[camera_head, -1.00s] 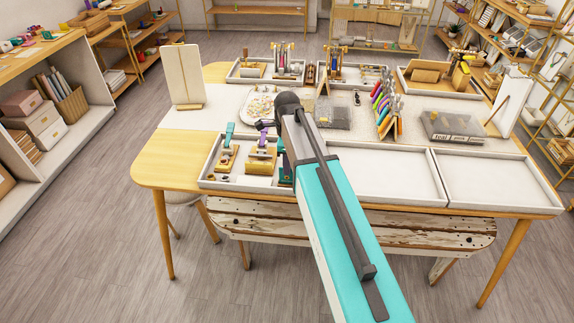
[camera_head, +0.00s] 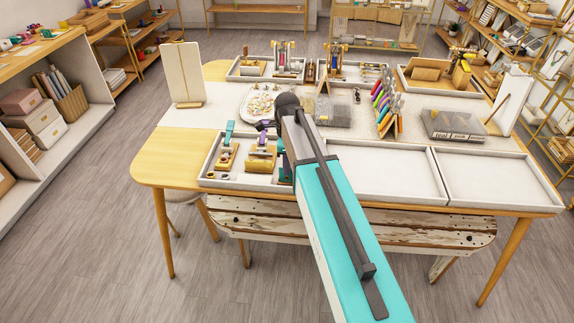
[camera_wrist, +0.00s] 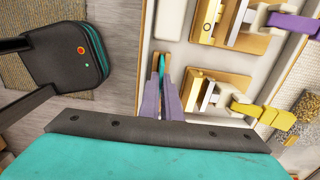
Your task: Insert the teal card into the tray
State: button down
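The teal card (camera_wrist: 162,64) shows as a thin edge-on strip between the tips of my gripper (camera_wrist: 162,82) in the wrist view. The two purple-grey fingers are close together on it. The fingers point down over the pale tray (camera_wrist: 173,22), beside its wall and left of the presses in that view. In the head view the white tray (camera_head: 238,188) is at the front left of the table, and my gripper (camera_head: 285,168) is at its right end, partly hidden by my arm. I cannot tell whether the card touches the tray floor.
The tray holds a teal-handled press (camera_head: 227,150) and a purple-handled press (camera_head: 262,155). A yellow-handled press (camera_wrist: 262,112) shows in the wrist view. Two empty trays (camera_head: 438,174) lie to the right. A rack of coloured pieces (camera_head: 386,110) stands behind.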

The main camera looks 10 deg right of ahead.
jog(key=c, duration=1.9)
grip_release()
jog(key=shift+r, duration=0.1)
notch_tip(320, 180, up, 14)
jog(key=b, duration=0.3)
jog(key=shift+f, duration=0.2)
jog(key=shift+d+f, duration=0.1)
